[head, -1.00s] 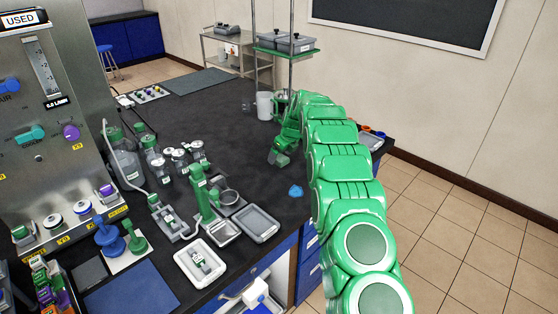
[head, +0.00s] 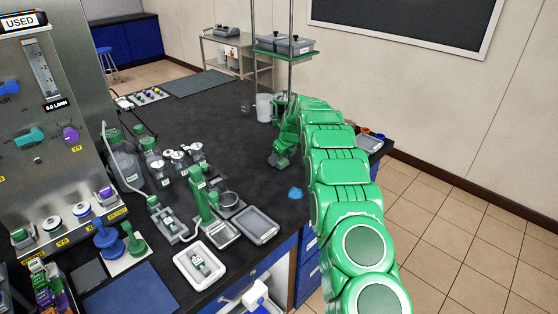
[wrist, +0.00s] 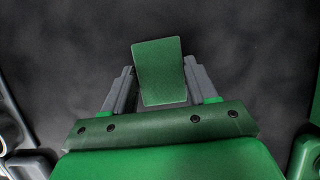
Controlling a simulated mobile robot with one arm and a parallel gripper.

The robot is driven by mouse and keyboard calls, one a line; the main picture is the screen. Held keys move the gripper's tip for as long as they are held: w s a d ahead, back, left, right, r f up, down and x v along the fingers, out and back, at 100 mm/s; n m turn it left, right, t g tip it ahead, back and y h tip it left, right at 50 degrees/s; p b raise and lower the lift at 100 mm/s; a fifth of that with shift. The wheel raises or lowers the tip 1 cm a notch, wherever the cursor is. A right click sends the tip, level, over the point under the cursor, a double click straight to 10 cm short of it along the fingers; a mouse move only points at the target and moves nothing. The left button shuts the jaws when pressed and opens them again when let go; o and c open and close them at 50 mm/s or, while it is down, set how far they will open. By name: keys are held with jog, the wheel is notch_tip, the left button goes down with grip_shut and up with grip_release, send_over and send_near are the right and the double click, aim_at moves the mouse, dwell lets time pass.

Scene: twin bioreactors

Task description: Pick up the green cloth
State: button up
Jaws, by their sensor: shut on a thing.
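The green cloth (wrist: 160,62) shows in the wrist view as a flat green rectangle, standing out past the fingertips over the dark bench top. My gripper (wrist: 159,72) is shut on it, with one grey finger at each side. In the head view my gripper (head: 279,160) points down close over the black bench, left of my green arm. The cloth cannot be told apart from my green gripper there. Whether the cloth touches the bench is not clear.
A small blue crumpled piece (head: 296,193) lies on the bench near my gripper. A white jug (head: 264,107) stands behind it. Grey trays (head: 257,225) and a green stand (head: 203,190) are to the front left. The bench middle (head: 215,120) is clear.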

aim_at(280, 161)
jog(key=shift+r, duration=1.7)
jog(key=shift+s+r, duration=0.35)
jog(key=shift+s, duration=0.1)
jog(key=s+d+r, duration=0.2)
jog(key=s+r, duration=0.7)
jog(key=s, duration=0.3)
jog(key=shift+s, duration=0.4)
